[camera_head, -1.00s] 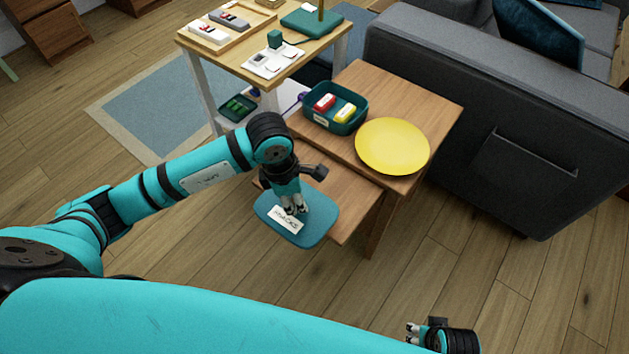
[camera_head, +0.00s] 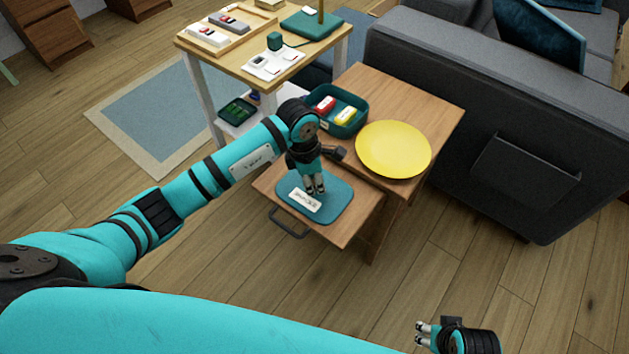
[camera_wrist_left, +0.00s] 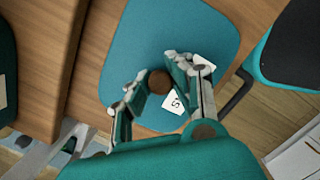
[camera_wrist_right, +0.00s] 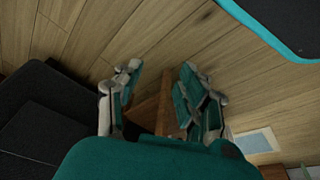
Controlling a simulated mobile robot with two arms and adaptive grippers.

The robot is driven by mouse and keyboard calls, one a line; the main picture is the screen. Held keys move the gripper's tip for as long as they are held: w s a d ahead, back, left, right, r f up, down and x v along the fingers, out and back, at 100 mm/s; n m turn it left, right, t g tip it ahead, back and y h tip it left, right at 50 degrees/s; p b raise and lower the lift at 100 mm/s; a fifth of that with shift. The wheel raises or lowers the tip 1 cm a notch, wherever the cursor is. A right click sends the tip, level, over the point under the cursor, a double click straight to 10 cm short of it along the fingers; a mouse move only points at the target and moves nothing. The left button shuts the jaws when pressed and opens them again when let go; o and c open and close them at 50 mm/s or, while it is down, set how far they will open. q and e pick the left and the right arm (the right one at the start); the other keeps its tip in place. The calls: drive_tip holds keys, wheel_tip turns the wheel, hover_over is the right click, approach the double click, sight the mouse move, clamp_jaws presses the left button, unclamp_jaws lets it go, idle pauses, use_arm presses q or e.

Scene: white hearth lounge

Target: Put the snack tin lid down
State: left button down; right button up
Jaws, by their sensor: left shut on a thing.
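The snack tin lid (camera_head: 336,208) is a teal rounded rectangle with a white label. It is over the lower pull-out wooden board (camera_head: 352,229) of the side table; I cannot tell whether it touches the board. My left gripper (camera_head: 315,190) is above the lid, shut on its brown round knob (camera_wrist_left: 159,82), which shows between the fingers in the left wrist view, where the lid (camera_wrist_left: 128,55) lies below. The open snack tin (camera_head: 350,127) stands on the upper tabletop, holding a red and a yellow packet. My right gripper (camera_head: 420,334) is open and empty, low at the right.
A yellow plate (camera_head: 393,149) lies on the upper tabletop beside the tin. A taller shelf table (camera_head: 245,48) with trays and devices stands behind left. A grey sofa (camera_head: 440,100) stands at the right. A dark handle (camera_head: 288,224) sticks out in front of the lower board.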

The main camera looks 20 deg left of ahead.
use_arm(q)
drive_tip(key=shift+f, duration=0.1)
use_arm(e)
drive_tip(key=shift+r, duration=0.1)
use_arm(q)
drive_tip(key=c, duration=1.2)
unclamp_jaws()
use_arm(e)
drive_tip(key=shift+r, duration=0.2)
use_arm(q)
wheel_tip(320, 180, up, 12)
drive_tip(key=a+p, duration=0.1)
drive_tip(key=shift+s+a+p, duration=0.35)
drive_tip(key=shift+s+p, duration=0.05)
use_arm(e)
wheel_tip(320, 180, down, 7)
drive_tip(key=s, duration=0.1)
